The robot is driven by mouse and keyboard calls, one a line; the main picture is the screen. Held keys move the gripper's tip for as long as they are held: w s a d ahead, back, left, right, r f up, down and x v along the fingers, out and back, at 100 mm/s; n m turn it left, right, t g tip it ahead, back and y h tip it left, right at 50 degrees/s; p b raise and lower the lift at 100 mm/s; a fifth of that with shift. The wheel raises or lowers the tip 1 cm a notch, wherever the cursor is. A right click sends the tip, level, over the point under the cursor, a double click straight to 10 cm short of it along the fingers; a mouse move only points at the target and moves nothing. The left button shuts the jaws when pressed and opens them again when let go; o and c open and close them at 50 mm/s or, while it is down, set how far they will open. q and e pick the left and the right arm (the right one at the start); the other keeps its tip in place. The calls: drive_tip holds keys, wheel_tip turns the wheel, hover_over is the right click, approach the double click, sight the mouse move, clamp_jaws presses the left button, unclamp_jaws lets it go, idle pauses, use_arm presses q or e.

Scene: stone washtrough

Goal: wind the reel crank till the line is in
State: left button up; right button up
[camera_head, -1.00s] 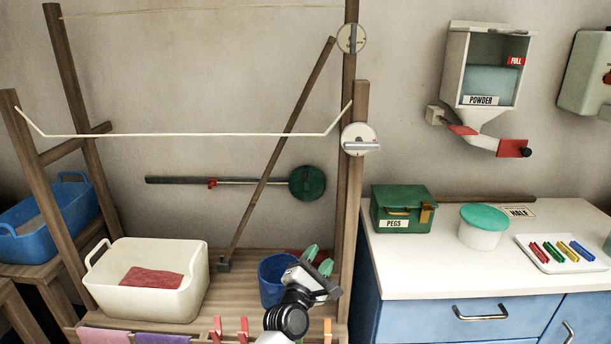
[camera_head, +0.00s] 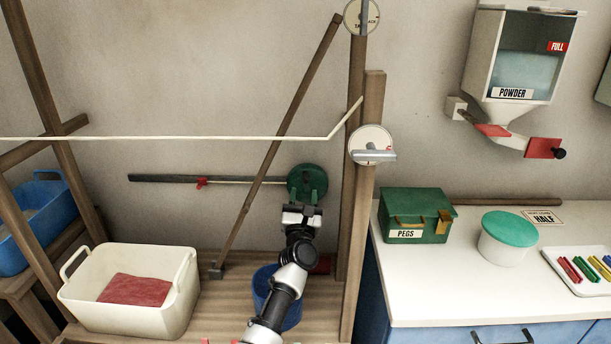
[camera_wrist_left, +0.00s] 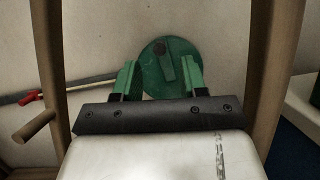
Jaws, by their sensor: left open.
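A green round reel (camera_head: 307,172) is on the back wall, at the right end of a dark horizontal bar. In the left wrist view the reel (camera_wrist_left: 160,88) shows a short crank arm (camera_wrist_left: 166,68) with a dark knob near its top. My left gripper (camera_head: 307,192) is open, its green fingers pointing at the reel. In the wrist view the left gripper (camera_wrist_left: 160,80) has its fingers on either side of the reel's face, with nothing between them; contact cannot be told. A pale line (camera_head: 200,137) runs across the wooden frame to the right post. My right gripper is not in view.
White discs with grey levers sit on the right post, the lower one (camera_head: 363,140) beside the reel. A slanted brace (camera_head: 275,150) stands left of the reel. A blue bucket (camera_head: 262,285) and cream tub (camera_head: 130,310) stand below. A counter (camera_head: 440,280) is right.

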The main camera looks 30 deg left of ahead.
sight(306, 174)
use_arm(q)
drive_tip(key=x, duration=0.5)
drive_tip(key=shift+w+a, duration=0.25)
drive_tip(key=shift+w, duration=0.1)
drive_tip(key=shift+w+a+r, duration=0.15)
drive_tip(key=shift+w+r, duration=0.05)
drive_tip(key=shift+w, duration=0.1)
drive_tip(key=shift+c, duration=0.8)
drive_tip(key=shift+w, duration=0.1)
clamp_jaws()
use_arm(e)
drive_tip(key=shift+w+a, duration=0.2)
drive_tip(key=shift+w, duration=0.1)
